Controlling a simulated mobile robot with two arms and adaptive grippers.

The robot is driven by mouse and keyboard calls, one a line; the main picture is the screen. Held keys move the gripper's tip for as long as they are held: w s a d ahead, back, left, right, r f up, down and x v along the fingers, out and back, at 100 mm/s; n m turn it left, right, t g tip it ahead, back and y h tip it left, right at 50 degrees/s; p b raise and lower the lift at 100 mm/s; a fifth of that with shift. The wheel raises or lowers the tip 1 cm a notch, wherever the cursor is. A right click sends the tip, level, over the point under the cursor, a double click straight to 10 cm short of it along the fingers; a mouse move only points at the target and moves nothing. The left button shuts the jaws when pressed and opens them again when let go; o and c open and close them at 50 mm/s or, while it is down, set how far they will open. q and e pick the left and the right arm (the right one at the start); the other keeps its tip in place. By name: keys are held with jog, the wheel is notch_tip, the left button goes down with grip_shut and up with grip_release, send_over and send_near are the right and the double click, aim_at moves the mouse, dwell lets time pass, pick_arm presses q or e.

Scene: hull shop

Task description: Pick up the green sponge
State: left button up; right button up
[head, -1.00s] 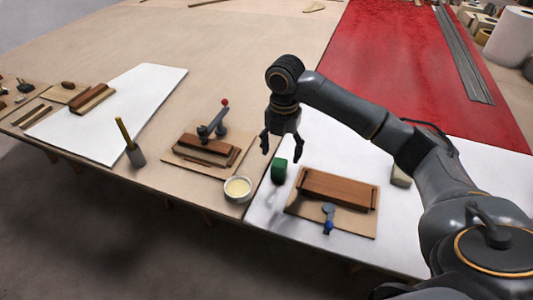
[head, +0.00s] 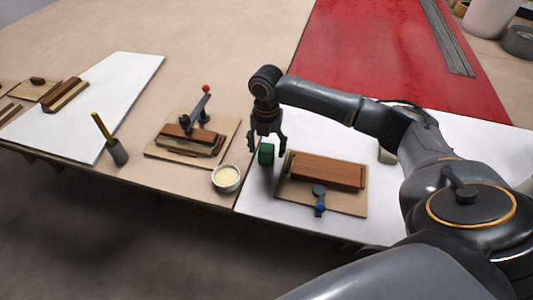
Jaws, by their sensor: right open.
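One finger shows to the left of the sponge and one to the right. I cannot tell whether either finger touches it. The left gripper is not in view.
Close right of the sponge is a wooden block (head: 328,170) on a board with a blue-tipped clamp (head: 320,208). A bowl of cream-coloured stuff (head: 227,178) stands to the left. A red-knobbed clamp (head: 198,108) and a brush in a pot (head: 118,152) are further left.

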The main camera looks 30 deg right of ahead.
notch_tip(320, 180, down, 2)
jog(key=shift+f, duration=0.35)
jog(key=c, duration=1)
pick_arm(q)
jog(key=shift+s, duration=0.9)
pick_arm(e)
jog(key=shift+c, duration=0.2)
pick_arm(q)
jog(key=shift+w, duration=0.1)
pick_arm(e)
jog(key=shift+r, duration=0.1)
